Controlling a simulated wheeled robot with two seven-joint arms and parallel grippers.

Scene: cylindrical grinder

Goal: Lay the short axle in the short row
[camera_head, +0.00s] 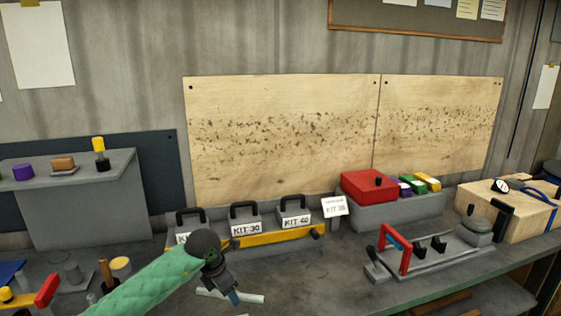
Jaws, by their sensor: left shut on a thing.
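My left gripper (233,294) reaches in from the lower left on a green-sleeved arm, its fingers pointing down over the front of the bench. It is shut on a pale, thin rod (253,298), which looks like the short axle. The rod lies roughly level and sticks out on both sides of the fingers; whether it touches the bench cannot be told. A grey fixture (441,257) with a red upright frame and small black supports stands at the right. No row is clearly marked as the short row. My right gripper is not in view.
Several labelled kit boxes (245,229) with black handles stand behind my gripper along a yellow strip. A grey bin (397,211) with a red box (369,186) is further right. A wooden box (507,208) stands at far right. The bench between gripper and fixture is clear.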

